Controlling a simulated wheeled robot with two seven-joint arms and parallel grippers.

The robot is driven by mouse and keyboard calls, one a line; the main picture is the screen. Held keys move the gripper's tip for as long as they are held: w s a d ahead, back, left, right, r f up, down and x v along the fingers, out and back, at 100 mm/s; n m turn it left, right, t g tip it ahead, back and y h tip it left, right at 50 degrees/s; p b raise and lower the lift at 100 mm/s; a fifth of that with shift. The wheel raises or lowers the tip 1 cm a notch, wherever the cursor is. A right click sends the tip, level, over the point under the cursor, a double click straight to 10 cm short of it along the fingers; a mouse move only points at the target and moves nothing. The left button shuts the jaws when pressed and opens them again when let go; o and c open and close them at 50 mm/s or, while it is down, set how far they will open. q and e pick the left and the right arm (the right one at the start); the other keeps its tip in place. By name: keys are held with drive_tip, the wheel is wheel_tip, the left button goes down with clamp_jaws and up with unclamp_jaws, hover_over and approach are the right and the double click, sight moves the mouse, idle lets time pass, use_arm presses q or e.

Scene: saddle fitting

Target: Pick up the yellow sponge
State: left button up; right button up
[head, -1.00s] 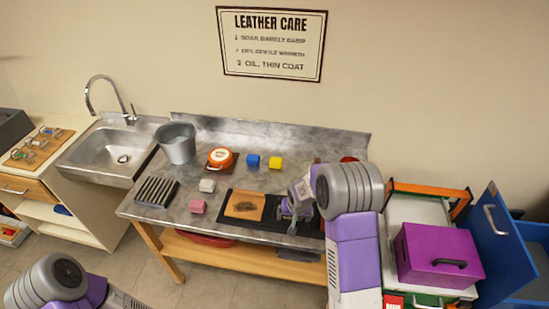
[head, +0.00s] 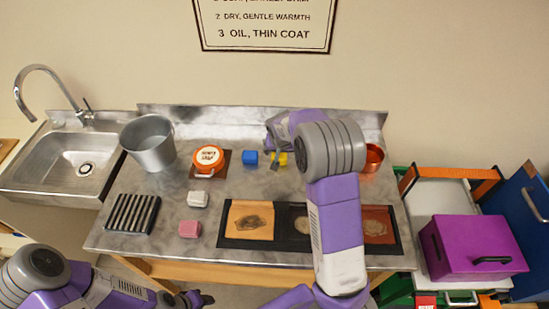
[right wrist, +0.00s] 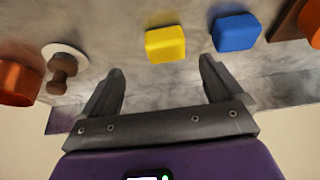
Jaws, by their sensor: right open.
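The yellow sponge (head: 284,159) is on the grey stone-topped bench, partly hidden by my right gripper in the head view. In the right wrist view the yellow sponge (right wrist: 165,45) shows whole, just beyond the fingertips and between their lines. My right gripper (right wrist: 161,70) is open and empty, its fingers apart from the sponge. In the head view my right gripper (head: 272,158) is at the back of the bench. My left gripper (head: 196,299) is low at the bottom edge, and its jaws are too small to read.
A blue sponge (head: 250,157) sits beside the yellow one, with an orange-lidded tin (head: 209,158) further left. A copper bowl (head: 374,157) and a wooden-knobbed tool (right wrist: 62,68) are on the other side. Leather pieces on a dark mat (head: 287,241) lie in front.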

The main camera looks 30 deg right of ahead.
sight(280, 157)
drive_tip(key=shift+w+d+f, duration=0.1)
drive_tip(key=shift+w+f, duration=0.55)
drive_tip(key=shift+f, duration=0.35)
drive_tip(key=shift+d+f, duration=0.15)
drive_tip(key=shift+f, duration=0.55)
drive_tip(key=x, duration=0.2)
drive_tip(key=b+x, duration=0.1)
drive_tip(key=x, duration=0.2)
drive_tip(key=shift+w+a, duration=0.1)
drive_tip(key=shift+a, duration=0.15)
drive_tip(key=shift+r, duration=0.1)
drive_tip(key=c, duration=1)
wheel_tip(280, 157, up, 10)
drive_tip(key=shift+p, duration=0.7)
drive_tip(key=shift+c, duration=0.2)
drive_tip(key=o, duration=0.5)
drive_tip(key=c, duration=0.4)
